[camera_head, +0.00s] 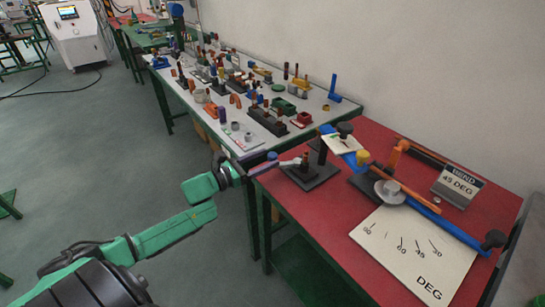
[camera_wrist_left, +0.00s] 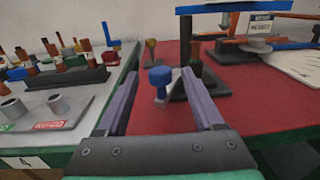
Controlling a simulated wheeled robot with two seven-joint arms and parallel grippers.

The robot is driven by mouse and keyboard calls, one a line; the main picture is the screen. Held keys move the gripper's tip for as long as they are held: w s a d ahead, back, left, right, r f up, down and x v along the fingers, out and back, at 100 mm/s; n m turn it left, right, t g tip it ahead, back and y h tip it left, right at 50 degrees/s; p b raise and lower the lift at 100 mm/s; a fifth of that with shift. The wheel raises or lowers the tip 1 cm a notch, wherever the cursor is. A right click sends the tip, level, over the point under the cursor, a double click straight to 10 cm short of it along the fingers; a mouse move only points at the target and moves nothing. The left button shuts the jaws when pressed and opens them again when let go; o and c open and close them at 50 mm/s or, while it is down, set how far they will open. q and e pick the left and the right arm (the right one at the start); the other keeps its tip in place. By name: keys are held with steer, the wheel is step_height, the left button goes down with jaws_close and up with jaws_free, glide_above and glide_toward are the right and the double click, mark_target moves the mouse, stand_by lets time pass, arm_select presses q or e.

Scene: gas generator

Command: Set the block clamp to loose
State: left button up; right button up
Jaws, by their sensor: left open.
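A small fixture with a black base (camera_head: 312,178) and an upright post stands at the near left corner of the red table; it looks like the block clamp, though no label on it is readable. Its blue knob (camera_head: 271,156) sticks out on the left, at the table edge. My left gripper (camera_head: 274,166) is at this knob, coming in from the left. In the left wrist view the blue knob (camera_wrist_left: 160,77) sits between the two open purple fingers (camera_wrist_left: 159,84), near their tips. I cannot tell whether either finger touches it. My right gripper is out of view.
On the red table (camera_head: 375,140) to the right stand a bender with a long blue bar (camera_head: 458,232), an orange handle (camera_head: 405,188), a DEG plate (camera_head: 410,255) and a "45 DEG" sign (camera_head: 457,186). A grey-white table (camera_head: 250,148) with many small parts adjoins behind.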

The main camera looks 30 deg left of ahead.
mark_target(273, 154)
arm_select(q)
steer(key=shift+x, duration=1.5)
steer(key=shift+c, duration=0.3)
jaws_close()
